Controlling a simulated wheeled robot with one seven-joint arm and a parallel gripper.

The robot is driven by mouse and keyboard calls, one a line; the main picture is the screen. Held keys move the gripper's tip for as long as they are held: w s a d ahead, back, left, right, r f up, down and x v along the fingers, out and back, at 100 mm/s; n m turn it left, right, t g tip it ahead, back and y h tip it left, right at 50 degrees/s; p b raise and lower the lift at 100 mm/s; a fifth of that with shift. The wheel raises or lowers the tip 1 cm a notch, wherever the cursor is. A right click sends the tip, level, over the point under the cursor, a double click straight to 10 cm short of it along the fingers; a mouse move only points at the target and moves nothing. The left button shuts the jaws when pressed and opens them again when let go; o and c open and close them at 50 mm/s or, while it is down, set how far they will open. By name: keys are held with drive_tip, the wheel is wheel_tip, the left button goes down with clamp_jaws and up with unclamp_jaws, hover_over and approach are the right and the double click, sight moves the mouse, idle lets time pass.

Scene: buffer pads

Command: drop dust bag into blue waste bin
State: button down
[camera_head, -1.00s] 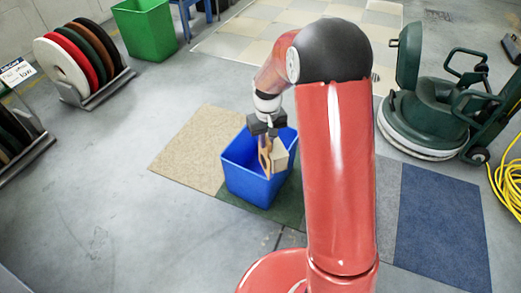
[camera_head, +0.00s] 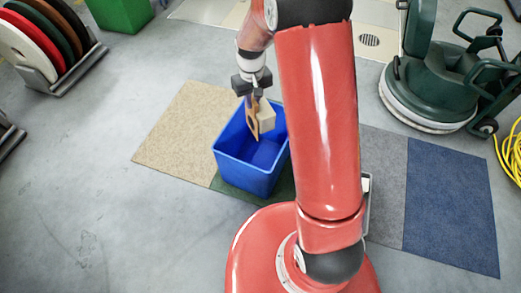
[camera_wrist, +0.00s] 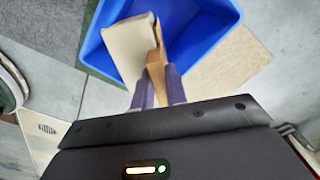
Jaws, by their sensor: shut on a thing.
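The dust bag (camera_head: 265,117) is a pale beige bag with a brown cardboard-like collar. My gripper (camera_head: 249,97) is shut on the collar and holds the bag over the open blue waste bin (camera_head: 236,176). In the wrist view, the bag (camera_wrist: 130,49) hangs in front of the fingers (camera_wrist: 158,88), with the blue bin (camera_wrist: 203,40) beyond it. The bin stands upright on floor mats, and its visible inside looks empty. The bag overlaps the bin's opening in both views; how far it reaches below the rim I cannot tell.
A green bin (camera_head: 121,13) stands at the back left, near a rack of round pads (camera_head: 48,45). A green floor machine (camera_head: 430,85) and a yellow hose (camera_head: 511,154) are at the right. Bare floor lies to the left.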

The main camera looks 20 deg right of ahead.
wheel_tip(320, 180, down, 2)
drive_tip(key=shift+f+b, duration=0.1)
drive_tip(key=shift+b, duration=0.35)
drive_tip(key=c, duration=1.3)
unclamp_jaws()
drive_tip(key=shift+r+p, duration=0.6)
drive_tip(key=shift+r, duration=3.4)
